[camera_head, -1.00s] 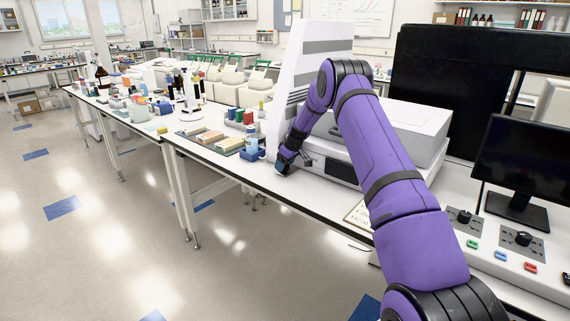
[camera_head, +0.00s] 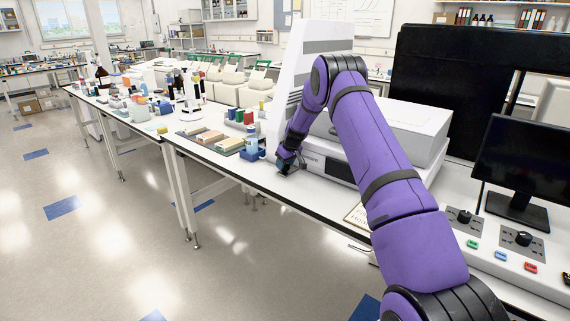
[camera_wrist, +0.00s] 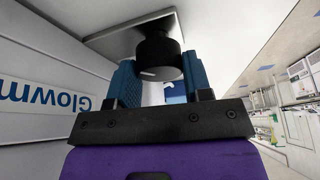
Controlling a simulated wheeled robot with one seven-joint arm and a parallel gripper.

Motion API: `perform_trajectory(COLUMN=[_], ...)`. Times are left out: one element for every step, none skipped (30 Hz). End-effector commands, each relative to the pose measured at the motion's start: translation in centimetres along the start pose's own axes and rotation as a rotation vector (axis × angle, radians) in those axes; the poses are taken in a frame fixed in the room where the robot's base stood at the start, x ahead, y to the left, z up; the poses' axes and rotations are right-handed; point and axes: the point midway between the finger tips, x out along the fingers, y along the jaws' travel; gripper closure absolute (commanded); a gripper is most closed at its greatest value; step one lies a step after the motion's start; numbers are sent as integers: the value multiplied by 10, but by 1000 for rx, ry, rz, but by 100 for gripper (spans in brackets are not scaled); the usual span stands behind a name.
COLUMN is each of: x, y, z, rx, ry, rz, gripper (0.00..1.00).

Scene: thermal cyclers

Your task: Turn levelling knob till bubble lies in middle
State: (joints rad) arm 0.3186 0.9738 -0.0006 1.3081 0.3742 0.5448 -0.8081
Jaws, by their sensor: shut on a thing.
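The levelling knob (camera_wrist: 158,55) is a black round knob in the wrist view, under a pale plate at the corner of a white instrument. My gripper (camera_wrist: 160,85) has its two blue fingers on either side of the knob, shut on it. A small white mark shows on the knob's lower edge. In the head view my gripper (camera_head: 287,164) is low at the front left corner of the white instrument (camera_head: 400,128), and the knob is hidden there. I cannot make out the bubble in either view.
A monitor (camera_head: 522,165) and a panel with black knobs (camera_head: 524,239) are at right. The bench front edge runs close by.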

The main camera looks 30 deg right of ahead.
Motion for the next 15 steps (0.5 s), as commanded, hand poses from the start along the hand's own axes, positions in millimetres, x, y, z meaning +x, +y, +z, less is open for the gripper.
perform_trajectory(x=[0, 0, 0, 0, 0, 0, 0, 0, 0, 0, 0, 0, 0, 0, 1], y=[-2, -2, -2, -2, -2, -2, -2, -2, -3, -2, -3, -3, -3, -3, -3], z=[0, 0, 0, 0, 0, -1, 0, 0, 0, 0, -1, 0, -1, -1, -1], rx=[37, 62, 97, 123, 150, 185, 212, 237, 272, 298, 324, 359, 385, 411, 447], ry=[-2, -1, -1, -1, -1, -1, -1, -2, -2, -2, -1, -1, -1, -1, -1], rz=[16, 28, 42, 53, 64, 79, 90, 101, 115, 127, 137, 153, 163, 175, 189], gripper=[78, 78, 78, 78, 78, 78, 78, 78, 78, 78, 78, 78, 78, 78, 78])
